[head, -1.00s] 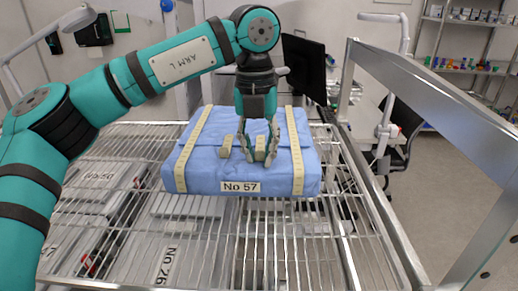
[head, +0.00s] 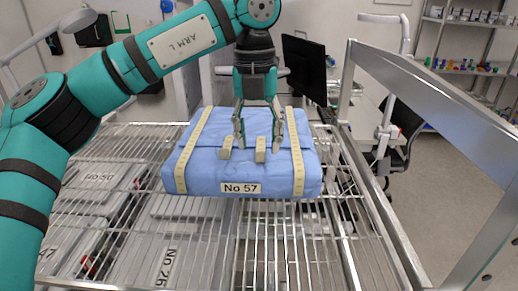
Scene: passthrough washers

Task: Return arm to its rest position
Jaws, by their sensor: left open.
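The package (head: 205,178), labelled No 57, lies flat on the wire rack and has cream tape strips along both sides. Two small cream tabs (head: 260,150) stand up on its top between and beside the fingers. I cannot tell whether the fingertips touch the wrap. My right gripper is not in view.
The wire rack (head: 300,245) has a metal side rail (head: 440,120) on the right. Grey trays labelled No 50 and No 26 (head: 165,265) lie below the wires. A dark monitor (head: 304,68), a chair (head: 400,145) and shelves (head: 470,70) stand behind.

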